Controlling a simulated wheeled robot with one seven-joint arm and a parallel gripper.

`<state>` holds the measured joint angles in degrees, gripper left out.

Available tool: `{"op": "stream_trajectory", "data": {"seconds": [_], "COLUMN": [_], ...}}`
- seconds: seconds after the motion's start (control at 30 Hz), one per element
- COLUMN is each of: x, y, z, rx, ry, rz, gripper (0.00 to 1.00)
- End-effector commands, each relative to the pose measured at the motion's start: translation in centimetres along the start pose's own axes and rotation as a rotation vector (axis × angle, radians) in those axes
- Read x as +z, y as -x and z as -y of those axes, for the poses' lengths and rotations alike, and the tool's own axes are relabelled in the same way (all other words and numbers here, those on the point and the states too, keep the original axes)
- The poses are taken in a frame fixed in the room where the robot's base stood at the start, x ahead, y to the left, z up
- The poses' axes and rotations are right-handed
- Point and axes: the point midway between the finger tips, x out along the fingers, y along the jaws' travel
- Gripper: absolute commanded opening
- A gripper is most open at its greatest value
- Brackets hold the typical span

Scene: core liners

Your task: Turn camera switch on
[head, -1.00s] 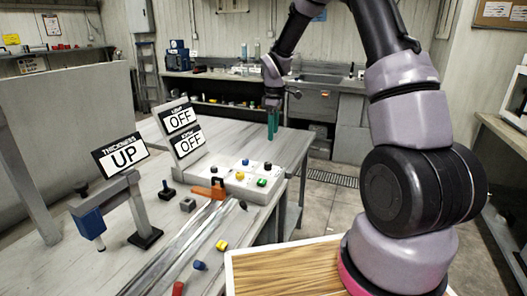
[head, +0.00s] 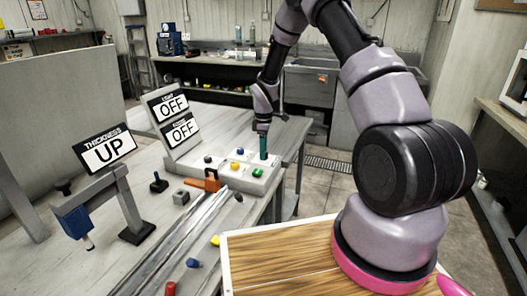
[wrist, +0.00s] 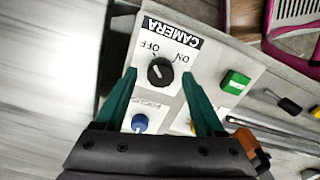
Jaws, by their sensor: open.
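The camera switch (wrist: 160,71) is a black round knob on a white control panel (wrist: 211,62), under a CAMERA label with OFF and ON printed beside it. Its white pointer mark appears turned towards OFF. My gripper (wrist: 158,76) is open, with one green finger on each side of the knob; I cannot tell whether they touch it. In the head view my gripper (head: 263,146) points down at the panel's far end, and the knob is hidden there. Two signs (head: 174,117) behind the panel both read OFF; their small captions are blurred.
A green button (wrist: 235,82) sits right of the knob and a blue knob (wrist: 140,122) below it in the wrist view. An orange part (head: 212,181) lies beside the panel's left end.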

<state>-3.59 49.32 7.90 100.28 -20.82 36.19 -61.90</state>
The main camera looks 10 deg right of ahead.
Motion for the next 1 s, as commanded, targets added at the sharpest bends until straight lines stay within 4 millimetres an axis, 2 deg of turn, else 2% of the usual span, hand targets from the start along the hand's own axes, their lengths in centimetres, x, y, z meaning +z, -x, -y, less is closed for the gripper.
{"op": "stream_trajectory", "data": {"seconds": [0.37, 0.5, 0.53, 0.57, 1.0], "x": [-0.03, -0.03, -0.03, -0.03, -0.06], "y": [-0.61, -0.59, -0.59, -0.59, -0.56], "z": [-0.02, -0.02, -0.02, -0.02, -0.02], "rx": [0.001, 0.001, 0.001, 0.001, 0.001], "ry": [0.0, 0.0, 0.0, 0.0, -0.081], "rz": [-0.001, -0.001, -0.001, -0.001, 0.0], "gripper": [0.71, 0.17, 0.06, 0.0, 0.0]}}
